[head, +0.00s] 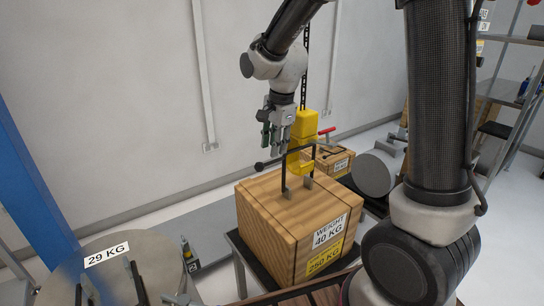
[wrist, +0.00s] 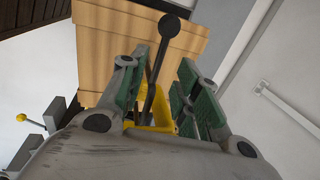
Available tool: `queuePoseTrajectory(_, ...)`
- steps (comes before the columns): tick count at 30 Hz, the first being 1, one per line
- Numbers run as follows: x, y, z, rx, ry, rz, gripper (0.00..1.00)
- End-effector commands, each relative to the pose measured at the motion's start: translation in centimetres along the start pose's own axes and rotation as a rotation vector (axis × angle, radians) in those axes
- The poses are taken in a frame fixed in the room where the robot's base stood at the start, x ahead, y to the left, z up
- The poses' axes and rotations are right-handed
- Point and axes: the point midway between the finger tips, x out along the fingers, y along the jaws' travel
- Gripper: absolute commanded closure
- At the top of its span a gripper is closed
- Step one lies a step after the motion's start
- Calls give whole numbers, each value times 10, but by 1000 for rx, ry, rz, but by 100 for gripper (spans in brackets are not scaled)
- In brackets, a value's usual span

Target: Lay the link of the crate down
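The wooden crate (head: 262,225) stands on a dark stand, labelled 40 KG and 250 KG. Its black link (head: 282,172) stands upright on the lid, its feet in small brackets. A yellow hoist block (head: 302,135) hangs at the link; whether it is hooked on is unclear. A black rod with a ball end (head: 260,166) sticks out left near the link. My gripper (head: 270,152) is above the crate's left part, beside the hoist. In the wrist view, its green-padded fingers (wrist: 162,100) are apart, with the ball-ended rod (wrist: 168,28) between them and the crate (wrist: 120,35) beyond.
The hoist chain (head: 305,62) runs up behind my wrist. A round 29 KG weight (head: 135,262) is at the front left, near a blue post (head: 35,175). A smaller crate (head: 333,162) and a grey cylinder (head: 373,174) stand behind right. Shelving (head: 505,100) is far right.

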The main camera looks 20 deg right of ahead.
Motion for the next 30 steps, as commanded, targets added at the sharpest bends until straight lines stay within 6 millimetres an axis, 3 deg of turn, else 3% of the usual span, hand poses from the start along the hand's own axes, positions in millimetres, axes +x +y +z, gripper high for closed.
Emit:
queuePoseTrajectory(3, 22, 0, 0, -1, 0, 3, 68)
queuePoseTrajectory(9, 45, 0, 0, -2, 0, 1, 68)
queuePoseTrajectory(19, 50, 0, 0, -3, 0, 0, 68)
queuePoseTrajectory(24, 49, 0, 0, -3, 0, 0, 99)
queuePoseTrajectory(30, 49, 0, 0, -3, 0, 0, 100)
